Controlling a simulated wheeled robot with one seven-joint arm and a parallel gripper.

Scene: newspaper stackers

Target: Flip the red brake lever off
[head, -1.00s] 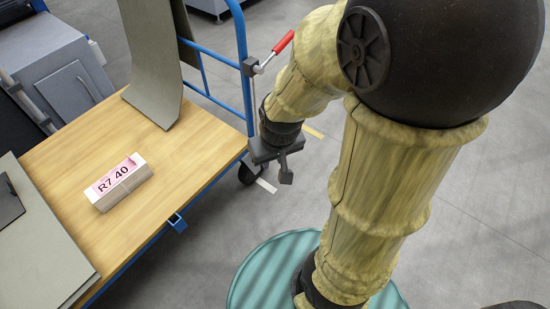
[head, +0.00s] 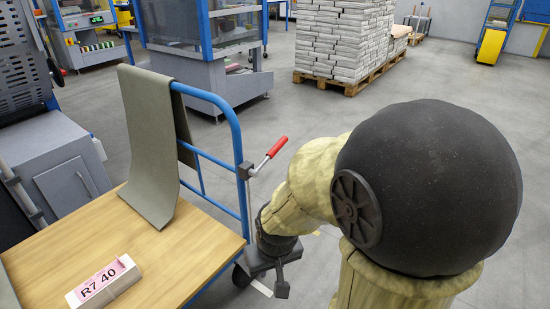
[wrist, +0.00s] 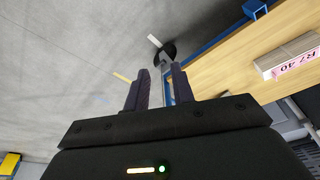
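The red brake lever (head: 277,148) is in the head view, on a dark clamp (head: 245,171) at the right post of the cart's blue handle frame. Its red grip points up and to the right, away from the post. My gripper (head: 281,276) hangs below the lever, beside the cart's near right corner, and does not touch the lever. In the wrist view, the two fingers of my gripper (wrist: 160,70) stand apart with nothing held between them. I do not make out the lever in the wrist view.
The cart's wooden deck (head: 175,250) carries a labelled bundle (head: 103,283). A grey sheet (head: 150,150) drapes over the blue handle frame (head: 237,140). A caster (head: 241,275) sits close to my gripper. Machines and a loaded pallet (head: 345,83) stand farther back, with open floor between.

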